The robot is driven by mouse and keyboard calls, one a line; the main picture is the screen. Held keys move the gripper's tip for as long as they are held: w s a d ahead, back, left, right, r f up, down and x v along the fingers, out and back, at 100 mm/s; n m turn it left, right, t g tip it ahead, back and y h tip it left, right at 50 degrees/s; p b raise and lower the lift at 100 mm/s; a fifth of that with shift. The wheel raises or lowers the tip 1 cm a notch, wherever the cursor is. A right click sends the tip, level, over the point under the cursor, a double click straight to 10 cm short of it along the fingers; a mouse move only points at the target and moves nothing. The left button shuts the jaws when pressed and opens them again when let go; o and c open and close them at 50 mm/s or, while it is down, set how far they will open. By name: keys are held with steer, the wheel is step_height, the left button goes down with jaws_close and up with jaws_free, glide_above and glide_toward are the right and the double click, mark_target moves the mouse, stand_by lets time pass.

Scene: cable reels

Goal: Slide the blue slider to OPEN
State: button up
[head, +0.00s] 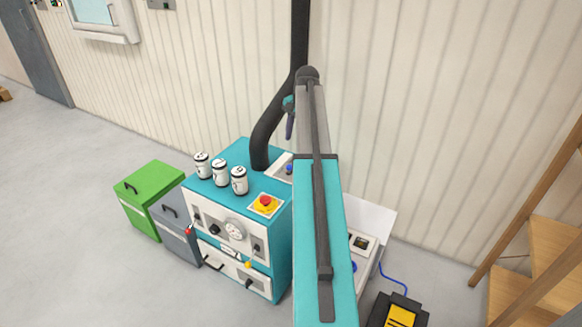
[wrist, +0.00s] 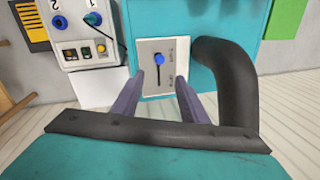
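The blue slider (wrist: 159,59) is a round knob on a white plate (wrist: 149,80) with a dark slot, on the teal cabinet. In the wrist view, the knob sits at the slot's upper end, and the slot runs down from it. Small labels stand beside the slot, too blurred to read. In the head view, the slider (head: 290,168) is partly beside my arm. My gripper (wrist: 157,84) is open and empty, its two purple-grey fingers apart on either side of the plate in view. In the head view, my gripper (head: 290,120) is above the cabinet top, partly hidden by my arm.
A thick black hose (wrist: 232,80) rises from the cabinet close to the slider plate. Three white canisters (head: 220,172) and a red emergency button (head: 265,203) are on the cabinet (head: 240,155). Wooden shelving (head: 540,250) is at right.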

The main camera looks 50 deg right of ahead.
mark_target(290, 166)
stand_by(0.3)
steer(key=w+f, duration=0.1)
steer(key=f, duration=0.8)
steer(key=w+f, duration=0.1)
steer(key=f, duration=0.3)
steer(key=shift+w+f+p, duration=0.25)
steer(key=shift+w+p, duration=0.05)
steer(key=shift+w, duration=0.05)
jaws_close()
